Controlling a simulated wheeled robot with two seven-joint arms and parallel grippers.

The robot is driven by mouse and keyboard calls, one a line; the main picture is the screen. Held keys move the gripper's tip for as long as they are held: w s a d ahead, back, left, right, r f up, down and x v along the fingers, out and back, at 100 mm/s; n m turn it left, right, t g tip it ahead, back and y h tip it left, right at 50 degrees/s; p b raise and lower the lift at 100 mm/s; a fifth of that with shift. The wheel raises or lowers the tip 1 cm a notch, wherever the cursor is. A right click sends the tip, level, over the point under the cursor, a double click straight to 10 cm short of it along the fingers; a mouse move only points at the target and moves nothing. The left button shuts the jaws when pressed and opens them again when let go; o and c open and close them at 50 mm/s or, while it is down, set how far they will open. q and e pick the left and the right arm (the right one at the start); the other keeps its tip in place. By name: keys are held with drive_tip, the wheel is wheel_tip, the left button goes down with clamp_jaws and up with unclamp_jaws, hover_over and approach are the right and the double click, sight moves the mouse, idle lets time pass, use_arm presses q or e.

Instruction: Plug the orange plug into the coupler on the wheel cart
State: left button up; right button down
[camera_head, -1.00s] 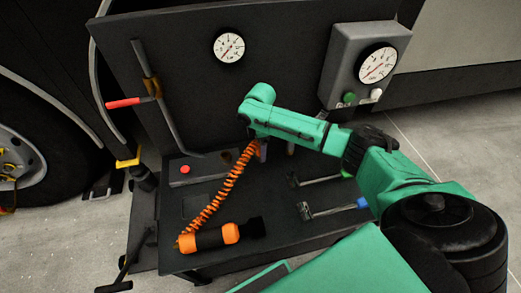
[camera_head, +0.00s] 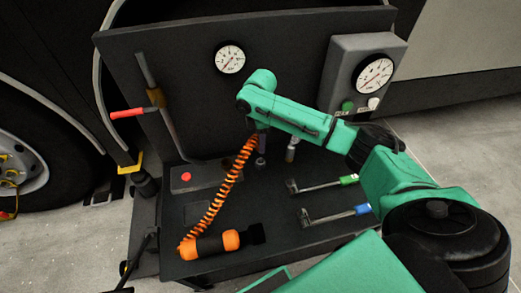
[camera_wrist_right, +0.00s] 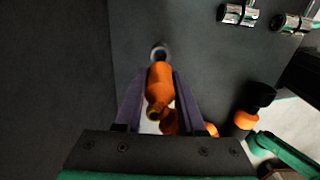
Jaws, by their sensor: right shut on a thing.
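My right gripper (camera_head: 262,148) points down over the cart top and is shut on the orange plug. In the right wrist view the orange plug (camera_wrist_right: 160,84) sits between the two dark fingers (camera_wrist_right: 159,100). The orange coiled hose (camera_head: 227,190) runs from the gripper down to the left. My left gripper is not in view.
An orange and black cylinder (camera_head: 218,243) lies at the cart's front. Levers with green (camera_head: 348,180) and blue (camera_head: 362,210) handles stand right of the coupler. A back panel (camera_head: 290,55) with a gauge (camera_head: 230,59) rises behind. A gauge box (camera_head: 363,75) is at right.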

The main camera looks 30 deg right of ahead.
wheel_tip(320, 180, up, 12)
drive_tip(key=shift+r+p, duration=0.2)
drive_tip(key=shift+p, duration=0.75)
use_arm(q)
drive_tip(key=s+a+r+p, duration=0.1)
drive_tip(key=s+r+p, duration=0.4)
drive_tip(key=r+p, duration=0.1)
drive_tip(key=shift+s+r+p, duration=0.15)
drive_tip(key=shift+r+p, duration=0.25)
drive_tip(key=shift+p, duration=0.05)
use_arm(e)
wheel_tip(320, 180, up, 5)
drive_tip(key=shift+r, duration=0.15)
